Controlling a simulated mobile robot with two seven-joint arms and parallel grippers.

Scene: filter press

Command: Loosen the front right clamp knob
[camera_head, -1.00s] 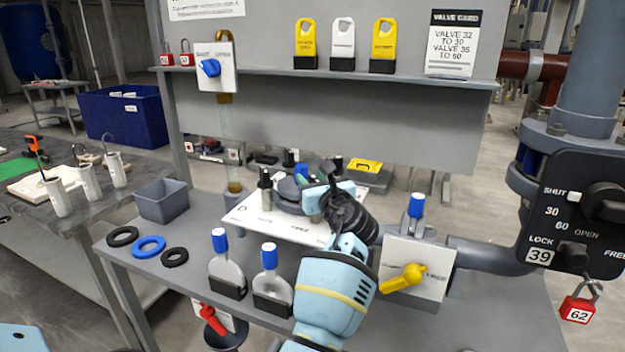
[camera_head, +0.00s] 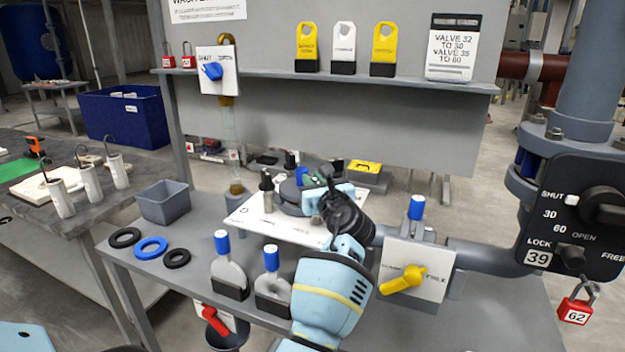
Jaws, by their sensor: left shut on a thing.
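The filter press (camera_head: 290,196) is a round dark grey body on a white labelled board (camera_head: 255,222) on the bench. A black clamp knob (camera_head: 266,181) stands upright at its front left. My left gripper (camera_head: 324,192) reaches over the front right of the press from the bottom of the picture. It is shut on the front right clamp knob, which the fingers and dark wrist mostly hide. Other dark knob tops behind the press are partly covered. My right gripper is not in view.
A valve panel with a yellow handle (camera_head: 404,280) is close on the right. A grey bin (camera_head: 163,203) and several rings (camera_head: 150,247) are at the left.

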